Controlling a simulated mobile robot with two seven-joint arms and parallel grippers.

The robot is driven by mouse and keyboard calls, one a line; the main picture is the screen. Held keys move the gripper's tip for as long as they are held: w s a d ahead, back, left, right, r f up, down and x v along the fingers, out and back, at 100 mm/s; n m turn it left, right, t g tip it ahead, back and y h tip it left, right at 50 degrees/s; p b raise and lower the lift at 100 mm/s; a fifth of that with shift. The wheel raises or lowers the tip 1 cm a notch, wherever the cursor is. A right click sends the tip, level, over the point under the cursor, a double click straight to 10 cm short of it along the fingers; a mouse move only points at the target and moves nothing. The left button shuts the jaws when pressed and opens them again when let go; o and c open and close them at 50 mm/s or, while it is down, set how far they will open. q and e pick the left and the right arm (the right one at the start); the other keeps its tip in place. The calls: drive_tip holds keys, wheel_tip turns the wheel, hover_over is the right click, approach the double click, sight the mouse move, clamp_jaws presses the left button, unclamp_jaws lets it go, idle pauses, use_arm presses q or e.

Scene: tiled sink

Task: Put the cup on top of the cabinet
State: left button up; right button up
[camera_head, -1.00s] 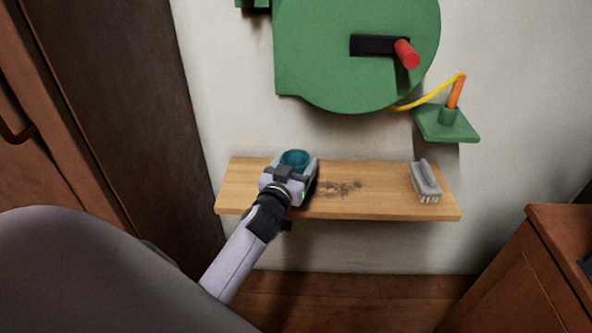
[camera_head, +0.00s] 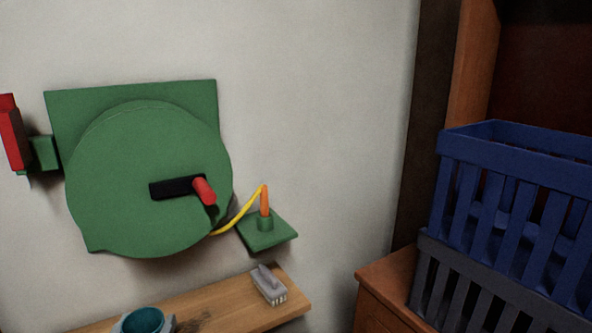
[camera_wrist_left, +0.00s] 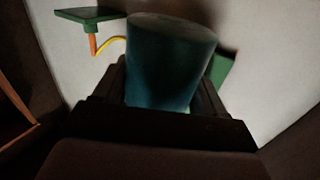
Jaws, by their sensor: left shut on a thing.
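The teal cup (camera_head: 143,320) shows at the bottom edge of the head view, partly cut off, at the wooden wall shelf. In the left wrist view the cup (camera_wrist_left: 170,62) stands between the dark fingers of my left gripper (camera_wrist_left: 165,95), which is shut on it. Only a small grey part of this gripper (camera_head: 147,326) shows in the head view, beside the cup. A brown wooden cabinet (camera_head: 383,287) stands at the lower right. My right gripper is not in view.
Blue (camera_head: 510,185) and dark grey (camera_head: 470,285) slatted crates are stacked on the cabinet, leaving a bare strip at its left. A grey brush (camera_head: 269,284) lies on the shelf (camera_head: 230,304). A green wall device (camera_head: 140,180) with a red-handled crank hangs above.

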use_arm(q)
drive_tip(key=s+d+r+h, duration=0.1)
drive_tip(key=s+d+r, duration=0.1)
drive_tip(key=s+d, duration=0.25)
wheel_tip(320, 180, up, 13)
drive_tip(key=p, duration=1.5)
drive_tip(key=shift+s+a+f+m, duration=0.2)
drive_tip(key=shift+s+a+m, duration=0.1)
